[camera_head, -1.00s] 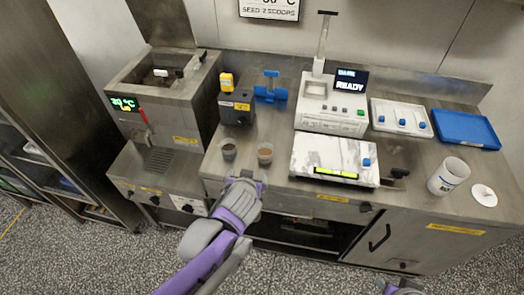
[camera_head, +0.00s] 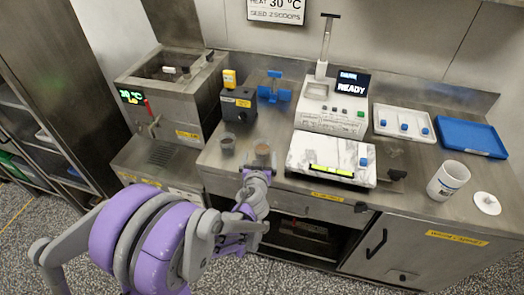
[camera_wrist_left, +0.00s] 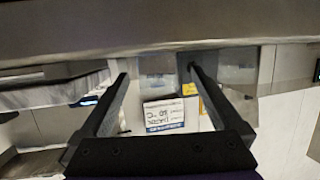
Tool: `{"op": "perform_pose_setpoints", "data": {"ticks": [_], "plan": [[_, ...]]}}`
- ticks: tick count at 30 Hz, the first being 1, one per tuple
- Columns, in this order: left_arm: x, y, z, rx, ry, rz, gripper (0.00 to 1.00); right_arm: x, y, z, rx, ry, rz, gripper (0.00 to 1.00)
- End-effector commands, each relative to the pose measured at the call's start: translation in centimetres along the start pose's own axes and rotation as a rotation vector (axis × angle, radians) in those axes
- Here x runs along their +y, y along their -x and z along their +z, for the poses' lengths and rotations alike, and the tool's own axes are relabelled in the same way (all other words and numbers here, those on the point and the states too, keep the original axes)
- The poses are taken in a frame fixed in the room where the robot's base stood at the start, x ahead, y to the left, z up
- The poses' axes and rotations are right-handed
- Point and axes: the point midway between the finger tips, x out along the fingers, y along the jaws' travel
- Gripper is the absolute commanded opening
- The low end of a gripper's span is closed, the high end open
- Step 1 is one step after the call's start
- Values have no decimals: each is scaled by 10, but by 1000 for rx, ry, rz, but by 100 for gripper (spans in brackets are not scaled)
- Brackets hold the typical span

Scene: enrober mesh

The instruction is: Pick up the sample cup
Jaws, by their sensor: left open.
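Two small clear cups stand near the front edge of the steel counter: one with dark contents (camera_head: 228,144) and one with brown contents (camera_head: 262,152). Which is the sample cup I cannot tell. My left gripper (camera_head: 258,171) is at the counter's front edge, just in front of the brown cup and overlapping its lower part in the head view. Contact cannot be made out. In the left wrist view my left gripper (camera_wrist_left: 155,92) shows its two fingers spread apart, with a label reading "DARK" (camera_wrist_left: 168,113) visible beyond them. My right gripper is not in view.
Behind the cups are a dark box (camera_head: 238,106) and a blue valve-like part (camera_head: 272,88). Further right are a white container (camera_head: 446,181) and a round white lid (camera_head: 487,203).

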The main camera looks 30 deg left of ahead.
Motion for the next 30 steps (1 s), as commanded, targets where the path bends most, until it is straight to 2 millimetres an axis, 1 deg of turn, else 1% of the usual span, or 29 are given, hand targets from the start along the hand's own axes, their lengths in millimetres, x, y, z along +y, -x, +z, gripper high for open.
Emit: {"op": "perform_pose_setpoints", "data": {"ticks": [3,6,9,12,17,18,20,24,29,30], "plan": [[2,-19,1,0,2,-1,100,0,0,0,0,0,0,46],[2,-33,2,0,1,-1,100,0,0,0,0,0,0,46],[3,-43,1,0,1,0,100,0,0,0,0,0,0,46],[3,-47,1,0,1,0,100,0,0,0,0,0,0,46],[3,-46,1,0,1,0,100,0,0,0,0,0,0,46],[3,-46,1,0,1,0,96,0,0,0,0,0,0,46],[3,-46,1,0,1,0,86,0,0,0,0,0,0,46],[3,-46,1,0,1,0,60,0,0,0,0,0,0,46],[3,-46,1,0,1,0,32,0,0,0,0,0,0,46],[3,-46,1,0,0,0,24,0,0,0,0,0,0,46]]}}
